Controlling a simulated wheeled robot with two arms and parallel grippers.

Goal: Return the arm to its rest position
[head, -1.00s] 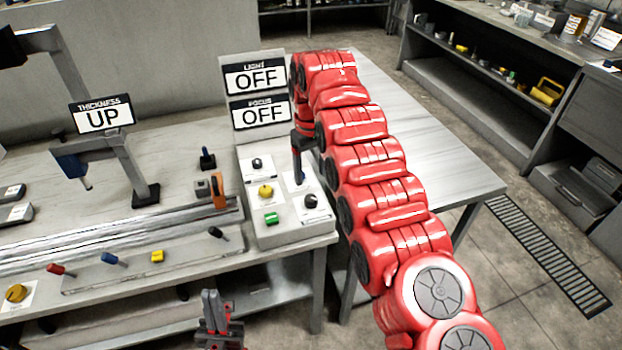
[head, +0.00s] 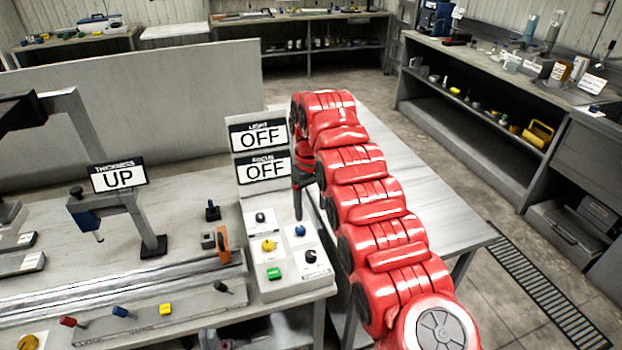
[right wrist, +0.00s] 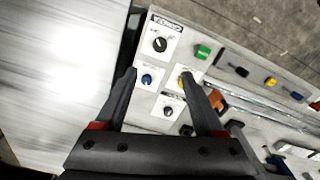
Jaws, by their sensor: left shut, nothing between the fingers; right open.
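My right arm (head: 375,205), red and jointed, reaches forward over the bench. My right gripper (head: 298,208) points down above the back of the white control box (head: 284,285), mostly hidden by the arm. In the right wrist view its two dark fingers (right wrist: 158,73) are apart and empty over the panel, with a blue knob (right wrist: 148,79) between them in the picture. My left gripper (head: 209,338) just shows at the bottom edge, shut, nothing in it.
The box carries a black knob (head: 260,217), a yellow knob (head: 268,245) and a green button (head: 274,273). Signs read LIGHT OFF (head: 258,136), FOCUS OFF (head: 263,170) and THICKNESS UP (head: 118,178). A bare grey table (head: 440,232) lies right of the arm.

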